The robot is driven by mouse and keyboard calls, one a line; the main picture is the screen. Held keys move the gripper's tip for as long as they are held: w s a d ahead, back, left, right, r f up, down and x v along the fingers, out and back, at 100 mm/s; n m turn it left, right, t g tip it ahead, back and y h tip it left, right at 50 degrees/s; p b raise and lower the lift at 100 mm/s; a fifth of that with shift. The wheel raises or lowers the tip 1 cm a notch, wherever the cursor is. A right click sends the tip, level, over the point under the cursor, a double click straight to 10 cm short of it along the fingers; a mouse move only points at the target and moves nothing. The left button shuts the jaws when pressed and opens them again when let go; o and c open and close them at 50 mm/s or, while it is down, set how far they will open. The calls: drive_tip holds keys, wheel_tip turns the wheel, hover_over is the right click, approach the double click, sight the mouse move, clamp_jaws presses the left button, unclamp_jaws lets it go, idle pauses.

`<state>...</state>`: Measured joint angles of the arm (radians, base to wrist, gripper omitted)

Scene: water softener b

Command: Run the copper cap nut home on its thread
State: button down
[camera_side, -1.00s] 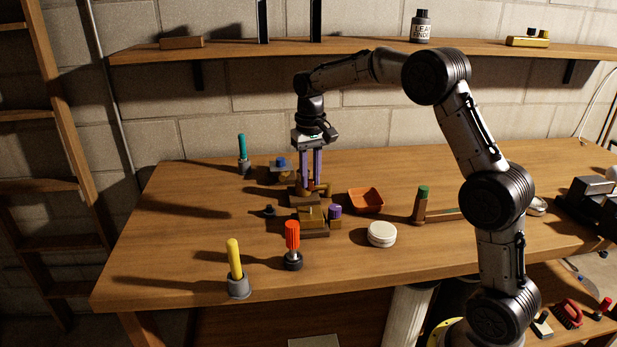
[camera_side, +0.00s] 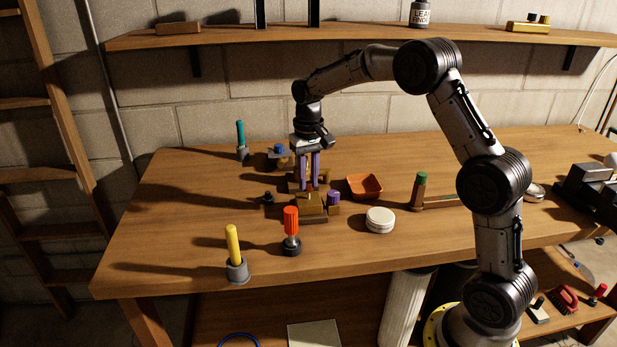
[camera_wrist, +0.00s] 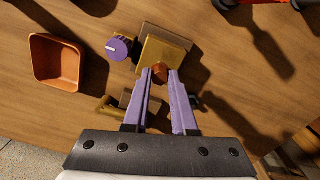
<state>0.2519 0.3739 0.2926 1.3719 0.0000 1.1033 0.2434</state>
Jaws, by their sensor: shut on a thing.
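The copper cap nut (camera_wrist: 160,73) shows in the wrist view between my two purple fingertips, at the edge of a square brass block (camera_wrist: 163,50). My gripper (camera_wrist: 160,78) is shut on it. In the side view my gripper (camera_side: 309,187) points straight down just behind the brass block (camera_side: 311,203), and only a reddish bit of the nut shows between the fingers. The thread under the nut is hidden, so I cannot tell how far down the nut sits.
A purple knob (camera_side: 333,198) stands right beside the block. An orange tray (camera_side: 365,186) lies further right, and a white round tin (camera_side: 380,220) is in front of it. An orange-handled tool (camera_side: 291,222) and a yellow-handled tool (camera_side: 234,246) stand upright toward the front.

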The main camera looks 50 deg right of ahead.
drive_tip(key=shift+f, duration=1.15)
